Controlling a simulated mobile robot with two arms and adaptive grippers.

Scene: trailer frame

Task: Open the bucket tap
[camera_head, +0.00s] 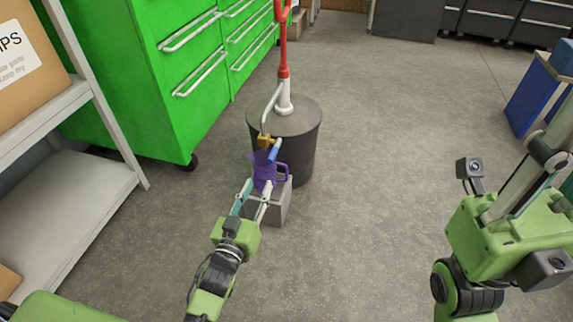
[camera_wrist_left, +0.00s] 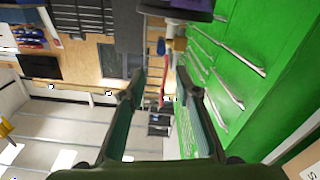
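The dark grey bucket (camera_head: 300,150) stands on the floor ahead, with a red and white post on its lid. A tap with a brass-coloured body (camera_head: 264,141) and a blue handle (camera_head: 273,152) is at its front; the blue handle also shows in the left wrist view (camera_wrist_left: 180,44). A purple jug (camera_head: 265,172) is below the tap, on a grey block (camera_head: 281,203). My left gripper (camera_head: 258,184) is open in front of the jug, pointing toward the tap. Its spread fingers show in the left wrist view (camera_wrist_left: 158,88), empty between them. My right gripper (camera_head: 548,155) is far right; its fingers are partly hidden.
A green drawer cabinet (camera_head: 150,90) stands left of the bucket. A shelf (camera_head: 80,185) with a cardboard box (camera_head: 25,65) is at the near left. A blue-sided bench (camera_head: 532,95) is at the right. The floor (camera_head: 400,130) between bucket and bench is clear.

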